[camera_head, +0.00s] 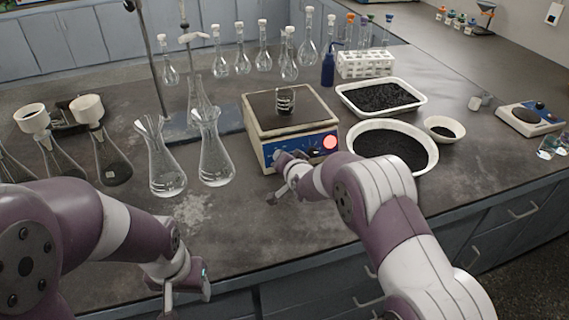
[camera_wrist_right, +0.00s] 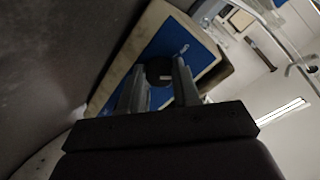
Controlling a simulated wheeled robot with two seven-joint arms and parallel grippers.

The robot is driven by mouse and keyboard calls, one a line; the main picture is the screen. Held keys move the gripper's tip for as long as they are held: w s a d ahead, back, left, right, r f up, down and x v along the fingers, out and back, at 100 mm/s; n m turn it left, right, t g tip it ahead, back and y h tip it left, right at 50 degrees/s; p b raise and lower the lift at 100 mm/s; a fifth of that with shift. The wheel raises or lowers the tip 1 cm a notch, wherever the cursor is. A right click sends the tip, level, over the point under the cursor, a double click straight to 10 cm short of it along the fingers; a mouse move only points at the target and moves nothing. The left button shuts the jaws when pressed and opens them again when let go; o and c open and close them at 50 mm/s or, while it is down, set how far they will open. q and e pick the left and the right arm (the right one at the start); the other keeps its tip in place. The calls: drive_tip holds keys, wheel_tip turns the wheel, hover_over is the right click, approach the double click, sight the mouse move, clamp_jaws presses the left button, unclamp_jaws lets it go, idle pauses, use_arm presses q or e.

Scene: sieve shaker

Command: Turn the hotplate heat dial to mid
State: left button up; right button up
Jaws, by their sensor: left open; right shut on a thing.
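The hotplate (camera_head: 265,146) is a cream box with a dark top and a blue front panel, standing mid-bench in the head view. A small beaker (camera_head: 285,101) with dark contents and marks stands on its top. A round red light (camera_head: 330,142) glows on the panel's right. My right gripper (camera_head: 281,160) is at the panel's left part and hides the knob there. In the right wrist view, its two fingers (camera_wrist_right: 159,88) are closed on a round black dial (camera_wrist_right: 158,69) on the blue panel. My left gripper (camera_head: 188,290) is open and empty near the bench's front edge.
Two conical flasks (camera_head: 215,160) stand left of the hotplate. A white bowl of black grains (camera_head: 432,150) and a white tray (camera_head: 424,99) are to its right. A blue bottle (camera_head: 328,69) and volumetric flasks stand behind. The front bench strip is mostly clear.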

drive_tip(key=m+b, duration=0.1)
drive_tip(key=m, duration=0.2)
drive_tip(key=shift+f+m, duration=0.1)
drive_tip(key=shift+m, duration=0.3)
drive_tip(key=m, duration=0.2)
drive_tip(key=shift+m, duration=0.3)
drive_tip(key=m, duration=0.2)
drive_tip(key=shift+m, duration=0.3)
drive_tip(key=shift+d+m+p, duration=0.1)
drive_tip(key=shift+m+p, duration=0.4)
drive_tip(key=shift+m, duration=1.2)
drive_tip(key=o, duration=1.1)
drive_tip(key=shift+c, duration=0.2)
